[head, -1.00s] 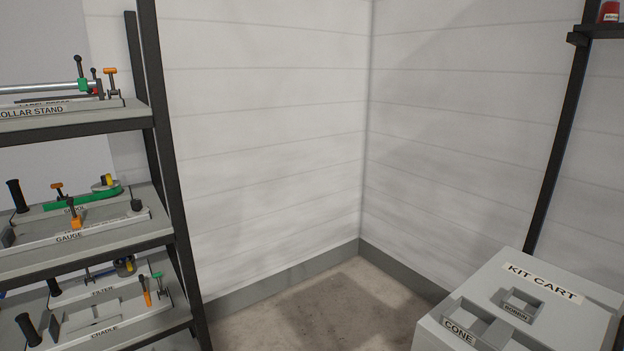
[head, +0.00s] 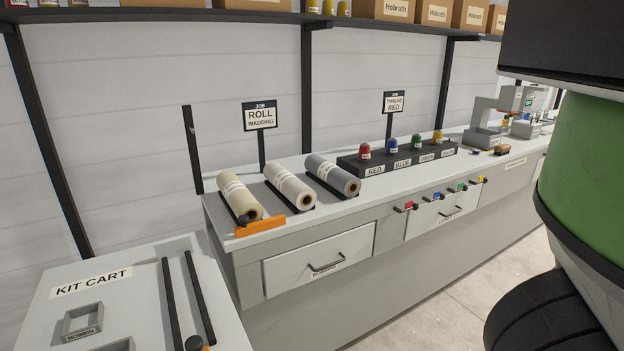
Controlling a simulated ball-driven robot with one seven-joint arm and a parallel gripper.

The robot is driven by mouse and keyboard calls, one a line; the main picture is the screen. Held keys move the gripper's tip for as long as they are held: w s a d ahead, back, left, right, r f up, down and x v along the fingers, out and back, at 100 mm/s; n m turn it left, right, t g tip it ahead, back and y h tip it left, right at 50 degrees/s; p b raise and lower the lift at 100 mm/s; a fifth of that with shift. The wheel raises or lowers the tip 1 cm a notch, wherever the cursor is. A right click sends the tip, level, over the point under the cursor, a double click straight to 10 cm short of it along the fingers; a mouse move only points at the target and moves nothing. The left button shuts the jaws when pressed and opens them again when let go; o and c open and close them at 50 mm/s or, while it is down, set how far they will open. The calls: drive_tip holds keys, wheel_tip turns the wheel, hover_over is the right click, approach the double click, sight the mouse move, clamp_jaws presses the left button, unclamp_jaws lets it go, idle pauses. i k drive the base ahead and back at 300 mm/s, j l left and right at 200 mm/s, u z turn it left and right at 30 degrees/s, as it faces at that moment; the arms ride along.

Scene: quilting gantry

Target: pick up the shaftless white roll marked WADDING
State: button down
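A white roll (head: 290,192) lies in a dark cradle, in the middle of three rolls near the left end of the grey counter. A cream roll (head: 239,197) lies to its left and a grey roll (head: 333,175) to its right. All three have printed labels too small to read. I see no shaft sticking out of the white roll's near end; its far end is unclear. A sign (head: 260,116) reading JOB ROLL WADDING stands behind the rolls. My gripper is not in view.
A thread rack (head: 398,160) stands right of the rolls. The KIT CART (head: 133,285) is at lower left, close to the counter. A large green and black shape blocks the right side.

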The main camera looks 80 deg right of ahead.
sight(300, 195)
drive_tip(key=z, duration=1.5)
